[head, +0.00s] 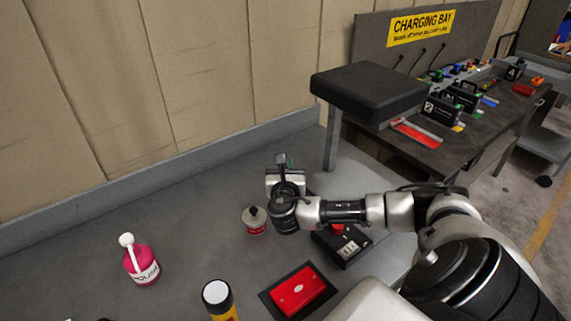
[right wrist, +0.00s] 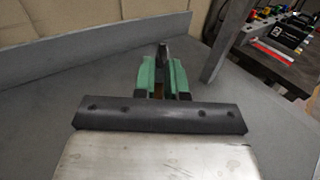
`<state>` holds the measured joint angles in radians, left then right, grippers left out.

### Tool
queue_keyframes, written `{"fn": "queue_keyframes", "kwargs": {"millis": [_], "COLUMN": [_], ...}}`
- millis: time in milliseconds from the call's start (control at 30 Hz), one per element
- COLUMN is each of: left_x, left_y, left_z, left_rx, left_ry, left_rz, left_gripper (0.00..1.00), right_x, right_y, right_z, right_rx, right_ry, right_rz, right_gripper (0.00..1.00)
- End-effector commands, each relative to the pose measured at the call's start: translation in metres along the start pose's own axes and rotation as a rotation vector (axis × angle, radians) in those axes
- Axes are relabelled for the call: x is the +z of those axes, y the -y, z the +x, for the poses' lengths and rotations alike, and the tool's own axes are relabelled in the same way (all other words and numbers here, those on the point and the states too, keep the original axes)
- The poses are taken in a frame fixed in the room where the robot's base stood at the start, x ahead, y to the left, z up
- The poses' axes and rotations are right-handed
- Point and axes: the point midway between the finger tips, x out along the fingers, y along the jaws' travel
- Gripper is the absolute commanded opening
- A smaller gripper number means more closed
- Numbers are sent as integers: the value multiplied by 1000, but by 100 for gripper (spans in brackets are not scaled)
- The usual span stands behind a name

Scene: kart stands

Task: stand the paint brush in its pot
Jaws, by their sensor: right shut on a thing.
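My right gripper (head: 283,160) reaches over the grey bench from the right. In the right wrist view its green fingers (right wrist: 163,75) are shut on a narrow, dark-tipped thing, which looks like the paint brush (right wrist: 162,53). A brownish part of it shows between the fingers. The wrist hides much of it in the head view. No pot can be made out for sure in either view; it may be hidden behind the gripper or outside the frames. My left gripper is not in view.
A small red-labelled bottle (head: 255,222) stands left of my right wrist. A black box (head: 341,246) lies under the forearm. A red case (head: 299,289), a yellow-and-black canister (head: 218,297) and a pink bottle (head: 141,266) stand nearer.

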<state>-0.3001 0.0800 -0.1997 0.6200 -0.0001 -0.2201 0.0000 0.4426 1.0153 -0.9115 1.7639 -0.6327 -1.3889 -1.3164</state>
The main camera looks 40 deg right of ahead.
Motion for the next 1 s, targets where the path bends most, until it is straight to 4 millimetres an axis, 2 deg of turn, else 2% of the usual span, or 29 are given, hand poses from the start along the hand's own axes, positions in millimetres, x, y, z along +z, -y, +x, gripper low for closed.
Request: {"fn": "queue_keyframes", "kwargs": {"millis": [133,467,500,667,1000], "left_x": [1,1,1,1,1], "left_y": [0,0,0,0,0], "left_z": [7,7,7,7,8], "left_rx": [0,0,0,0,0], "left_ry": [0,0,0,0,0], "left_rz": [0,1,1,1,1], "left_gripper": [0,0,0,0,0], "right_x": [-10,-11,-11,-11,-12], "right_y": [0,0,0,0,0], "right_z": [0,0,0,0,-3], "right_rx": [0,1,1,1,1], "right_ry": [-1,-1,-1,-1,-1], "right_rz": [0,0,0,0,-1], "right_gripper": [0,0,15,40,42]}}
